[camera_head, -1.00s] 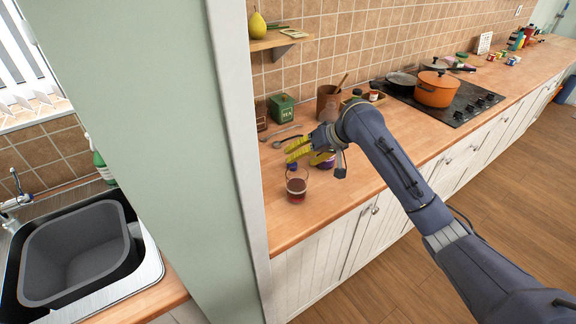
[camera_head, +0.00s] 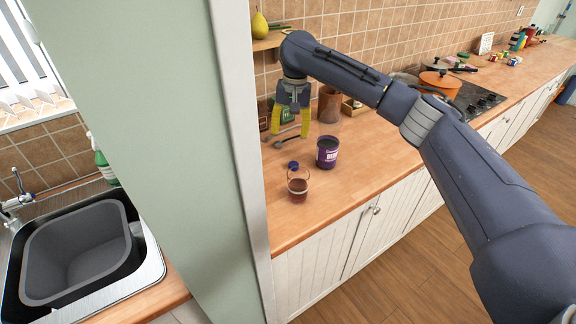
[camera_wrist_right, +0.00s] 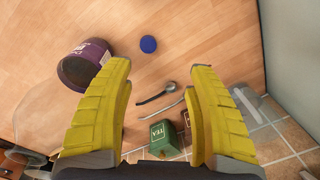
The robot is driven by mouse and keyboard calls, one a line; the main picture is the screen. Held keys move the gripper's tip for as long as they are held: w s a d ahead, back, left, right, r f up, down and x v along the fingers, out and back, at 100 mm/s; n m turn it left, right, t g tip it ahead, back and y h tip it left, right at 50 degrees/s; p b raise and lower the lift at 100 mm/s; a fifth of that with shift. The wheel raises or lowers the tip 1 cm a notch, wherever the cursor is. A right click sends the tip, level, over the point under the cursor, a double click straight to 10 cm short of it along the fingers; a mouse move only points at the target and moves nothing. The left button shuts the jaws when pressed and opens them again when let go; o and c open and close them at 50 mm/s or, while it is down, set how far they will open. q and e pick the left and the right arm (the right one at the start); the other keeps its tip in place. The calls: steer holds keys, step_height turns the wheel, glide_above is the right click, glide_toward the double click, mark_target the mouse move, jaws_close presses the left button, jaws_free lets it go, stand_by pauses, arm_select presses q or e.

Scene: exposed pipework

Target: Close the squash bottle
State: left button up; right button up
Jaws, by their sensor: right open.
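A clear, glass-like vessel (camera_head: 298,187) with dark red liquid stands near the counter's front edge in the head view. A blue cap (camera_head: 293,165) lies just behind it, and the cap also shows in the wrist view (camera_wrist_right: 148,44). My right gripper (camera_head: 290,135) is open, empty and pointing down above the counter, behind the cap. In the wrist view its yellow fingers (camera_wrist_right: 158,65) are spread, with the cap beyond their tips. My left gripper is not in view.
A purple labelled tub (camera_head: 327,153) stands right of the cap. Spoons (camera_head: 285,141), a green tea tin (camera_wrist_right: 164,137) and a brown pot (camera_head: 330,103) are near the tiled wall. A pillar (camera_head: 185,150) borders the counter's left end. Free counter lies right of the tub.

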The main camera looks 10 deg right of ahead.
steer(key=shift+w+d+r+m+h, duration=0.2)
steer(key=shift+d+r+m, duration=0.1)
steer(key=shift+r, duration=0.1)
steer(key=shift+w+d+r+m+h, duration=0.15)
steer(key=shift+d+r, duration=0.15)
steer(key=shift+r, duration=0.15)
steer(key=shift+w+d+r+m+h, duration=0.1)
steer(key=shift+w+d+r+m, duration=0.1)
steer(key=shift+d+r+m, duration=0.15)
steer(key=shift+a, duration=0.1)
glide_above(294, 164)
step_height(294, 164, down, 12)
steer(key=shift+w+f, duration=0.1)
steer(key=shift+f, duration=2.55)
steer(key=c, duration=1)
